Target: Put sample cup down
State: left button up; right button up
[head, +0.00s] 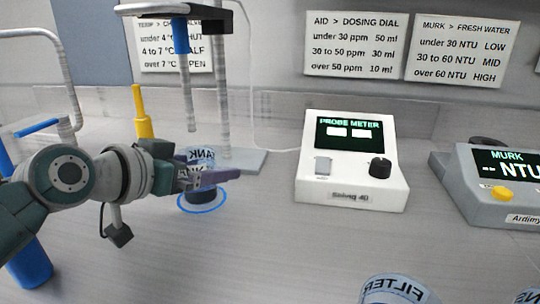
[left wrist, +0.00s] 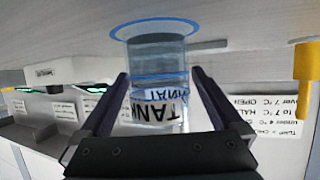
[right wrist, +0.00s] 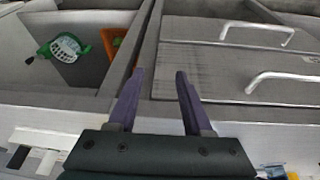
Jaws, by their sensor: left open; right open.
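The sample cup (head: 200,195) is a clear cup with a TANK label, standing on the counter inside a blue ring mark (head: 222,206) under the probe stand. It also shows upside down in the left wrist view (left wrist: 158,85), between the two fingers. My left gripper (head: 212,178) is around the cup with its fingers apart, one on each side, and hides part of it in the head view. My right gripper (right wrist: 157,85) is open and empty, over a sink area away from the cup.
A probe stand (head: 222,100) rises behind the cup. The probe meter (head: 352,160) and the murk meter (head: 495,185) stand to the right. A yellow bottle-like object (head: 142,112) is behind my left wrist. FILTER-labelled cup (head: 395,290) is at the front. The counter between is clear.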

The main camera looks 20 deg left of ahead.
pick_arm(q)
jog(key=p+v, duration=0.1)
jog(key=v, duration=0.9)
jog(key=shift+s+r+p, duration=0.1)
jog(key=shift+s+p, duration=0.1)
jog(key=shift+p, duration=0.1)
